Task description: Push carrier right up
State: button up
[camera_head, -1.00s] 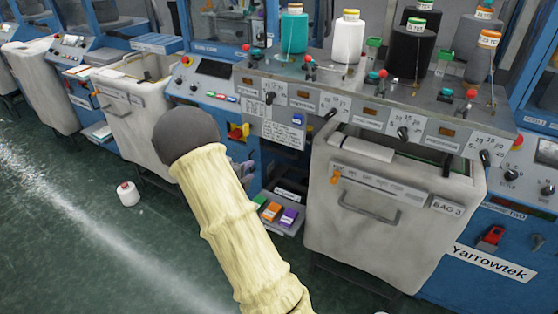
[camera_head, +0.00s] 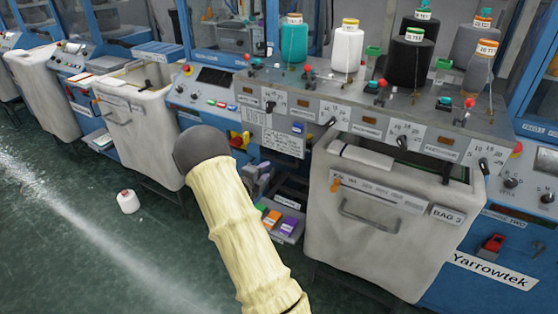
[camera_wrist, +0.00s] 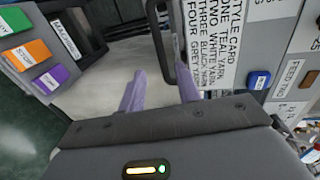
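The knitting machine's front panel (camera_head: 385,127) carries a row of black-knobbed levers, among them one at left (camera_head: 270,106), one in the middle (camera_head: 402,141) and one at far right (camera_head: 483,162). Small labels sit by them, too small to read. I cannot tell which part is the carrier. The style card (camera_wrist: 215,45) lies to the right of the fingers there.
A pale bin marked BAG 3 (camera_head: 370,240) hangs below the panel. Yarn cones, including a teal one (camera_head: 294,40), stand on top. A white cone (camera_head: 128,202) is on the open floor at left.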

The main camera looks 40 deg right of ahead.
aim_at(278, 161)
jog(key=p+x, duration=0.1)
jog(key=x, duration=0.9)
jog(key=shift+w+d+f, duration=0.1)
jog(key=shift+w+d, duration=0.05)
jog(key=shift+d, duration=0.15)
grip_shut()
